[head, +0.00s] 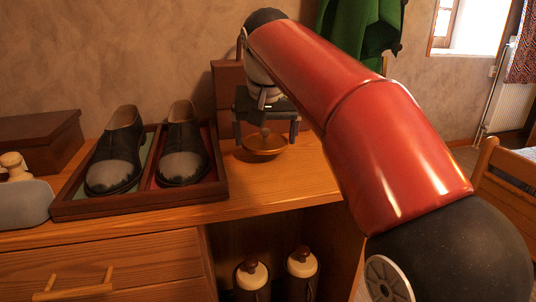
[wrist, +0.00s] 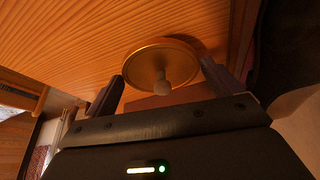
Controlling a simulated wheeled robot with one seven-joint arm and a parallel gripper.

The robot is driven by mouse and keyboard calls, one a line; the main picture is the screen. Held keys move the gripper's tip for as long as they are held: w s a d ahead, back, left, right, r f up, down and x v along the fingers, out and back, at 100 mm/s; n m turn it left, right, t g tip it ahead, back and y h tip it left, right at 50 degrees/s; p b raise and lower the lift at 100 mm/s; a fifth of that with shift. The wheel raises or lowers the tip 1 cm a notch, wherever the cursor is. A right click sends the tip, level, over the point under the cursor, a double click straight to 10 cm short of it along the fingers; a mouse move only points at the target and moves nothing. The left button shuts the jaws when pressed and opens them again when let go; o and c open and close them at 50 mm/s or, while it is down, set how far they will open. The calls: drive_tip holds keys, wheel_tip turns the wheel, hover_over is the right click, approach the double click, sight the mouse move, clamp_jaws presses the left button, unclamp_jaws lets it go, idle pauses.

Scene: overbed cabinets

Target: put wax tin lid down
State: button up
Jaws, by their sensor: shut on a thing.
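The wax tin lid is a round, brass-coloured disc with a small knob on top. In the head view the lid (head: 265,146) is level, low over the bare right part of the wooden top. I cannot tell whether it touches the wood.
A two-part tray (head: 140,204) with a pair of black shoes (head: 182,150) stands just left of my gripper. A brown box (head: 228,90) is behind it. Two capped bottles (head: 302,265) stand in the open shelf below. The wooden top (head: 300,180) is clear in front of the lid.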

sight(266, 144)
drive_tip(key=shift+f+b, duration=0.9)
drive_tip(key=shift+f, duration=0.55)
drive_tip(key=shift+f, duration=0.15)
drive_tip(key=o, duration=0.7)
